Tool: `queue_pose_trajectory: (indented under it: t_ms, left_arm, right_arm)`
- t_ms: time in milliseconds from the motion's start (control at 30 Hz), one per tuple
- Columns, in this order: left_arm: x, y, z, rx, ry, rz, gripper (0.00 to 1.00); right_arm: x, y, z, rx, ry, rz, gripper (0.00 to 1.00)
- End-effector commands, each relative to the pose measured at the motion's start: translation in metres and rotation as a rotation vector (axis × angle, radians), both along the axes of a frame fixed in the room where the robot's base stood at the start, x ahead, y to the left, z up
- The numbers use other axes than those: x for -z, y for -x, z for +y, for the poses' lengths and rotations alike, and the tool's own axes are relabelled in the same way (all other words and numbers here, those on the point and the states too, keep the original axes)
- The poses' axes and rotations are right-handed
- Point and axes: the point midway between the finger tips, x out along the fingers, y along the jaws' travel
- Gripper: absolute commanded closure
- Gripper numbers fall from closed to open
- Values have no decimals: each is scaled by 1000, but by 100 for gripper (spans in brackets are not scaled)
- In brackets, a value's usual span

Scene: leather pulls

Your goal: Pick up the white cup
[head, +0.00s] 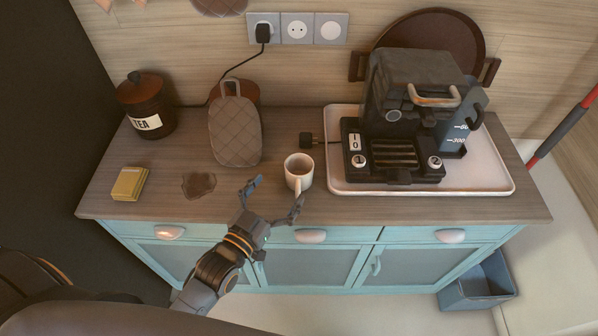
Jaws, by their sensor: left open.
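The white cup (299,174) stands upright on the wooden counter, left of the coffee machine's tray. Its handle points toward the front edge, and its inside looks dark brownish. My left gripper (274,196) is open at the counter's front edge, just in front of the cup and to its left. One finger points up to the left of the cup. The other lies near the handle, and I cannot tell whether it touches. Nothing is between the fingers. My right gripper is not in view.
A black coffee machine (414,110) stands on a white tray (334,150) at right. A quilted grey mitt (235,130), a tea jar (144,104), a yellow sponge (129,184) and a dark stain (199,184) are at left. Blue drawers with pulls (311,236) are below.

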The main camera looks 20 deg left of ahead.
Motion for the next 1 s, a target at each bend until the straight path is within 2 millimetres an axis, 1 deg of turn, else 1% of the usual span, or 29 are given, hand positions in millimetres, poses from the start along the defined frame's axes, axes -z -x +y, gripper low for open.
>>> queue_pose_trajectory:
  t_ms: [33, 133, 267, 400, 533, 633, 833, 867, 900, 967, 1000]
  left_arm:
    - [-1, -6, -2, 0, 1, -1, 7]
    - [-1, -13, -3, 1, 1, -1, 7]
    - [-4, -22, -7, 0, 2, -2, 7]
    - [-8, -43, -15, 0, 1, -2, 7]
    - [-5, -58, -18, 0, 0, -1, 7]
    - [-3, -63, -20, 1, 0, 1, 7]
    - [-2, -63, -20, 1, 0, 1, 7]
    - [-2, -63, -20, 1, 0, 1, 11]
    - [-3, -63, -20, 1, 0, 1, 19]
    - [-3, -63, -20, 1, 0, 1, 31]
    - [-3, -63, -20, 1, 0, 1, 39]
  right_arm:
    - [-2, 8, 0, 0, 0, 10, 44]
    - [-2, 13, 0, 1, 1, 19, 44]
    - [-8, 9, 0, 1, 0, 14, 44]
    - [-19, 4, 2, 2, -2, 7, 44]
    - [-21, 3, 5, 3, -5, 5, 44]
    - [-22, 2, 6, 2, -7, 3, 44]
    - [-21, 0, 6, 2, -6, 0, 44]
    - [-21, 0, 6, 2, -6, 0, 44]
    - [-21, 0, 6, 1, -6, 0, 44]
    - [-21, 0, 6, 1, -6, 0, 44]
    - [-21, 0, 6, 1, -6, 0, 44]
